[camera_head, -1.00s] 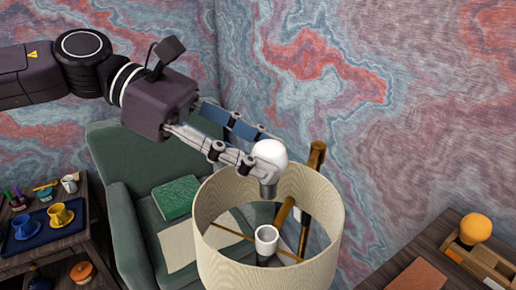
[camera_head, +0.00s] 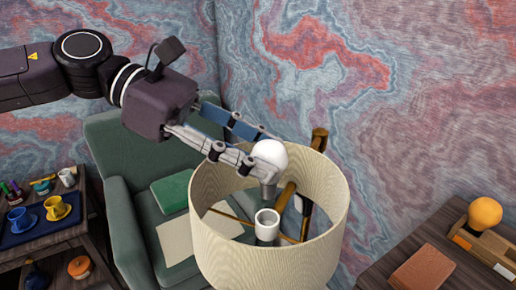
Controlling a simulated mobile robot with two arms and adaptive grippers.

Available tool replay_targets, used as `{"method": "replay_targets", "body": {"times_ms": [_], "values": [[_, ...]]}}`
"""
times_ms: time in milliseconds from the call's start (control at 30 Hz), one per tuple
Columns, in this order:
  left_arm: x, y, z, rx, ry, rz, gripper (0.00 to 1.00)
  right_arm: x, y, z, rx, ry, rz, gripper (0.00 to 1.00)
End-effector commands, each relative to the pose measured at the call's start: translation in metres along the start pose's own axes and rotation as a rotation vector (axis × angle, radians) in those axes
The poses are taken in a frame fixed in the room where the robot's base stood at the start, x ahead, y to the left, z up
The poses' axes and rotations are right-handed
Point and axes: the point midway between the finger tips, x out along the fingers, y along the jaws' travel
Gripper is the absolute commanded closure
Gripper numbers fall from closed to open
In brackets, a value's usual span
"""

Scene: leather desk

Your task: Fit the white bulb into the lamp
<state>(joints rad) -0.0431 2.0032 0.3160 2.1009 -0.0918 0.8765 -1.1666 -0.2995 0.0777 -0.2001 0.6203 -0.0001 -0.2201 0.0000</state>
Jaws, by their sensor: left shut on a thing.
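My left gripper (camera_head: 258,158) comes in from the upper left and is shut on the white bulb (camera_head: 270,153). The bulb is upright, its grey metal base pointing down. The lamp is seen from above: a cream drum shade (camera_head: 270,268) open at the top, with a white socket (camera_head: 267,219) inside. The bulb's base is within the shade's opening in the picture, a little above the socket and apart from it. The socket's mouth is open and empty. My right gripper is not in view.
A green armchair (camera_head: 128,215) stands behind the lamp. A blue tray (camera_head: 45,231) with cups is at left. The shade's rim surrounds the socket.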

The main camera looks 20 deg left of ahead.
Motion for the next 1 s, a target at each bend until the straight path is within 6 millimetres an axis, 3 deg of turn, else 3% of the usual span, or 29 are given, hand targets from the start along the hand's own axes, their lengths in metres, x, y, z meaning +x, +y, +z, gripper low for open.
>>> {"method": "replay_targets", "body": {"times_ms": [1000], "values": [[0.019, 0.000, -0.039, 0.000, 0.000, 0.000, 0.84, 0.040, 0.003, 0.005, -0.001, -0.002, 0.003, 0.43]]}}
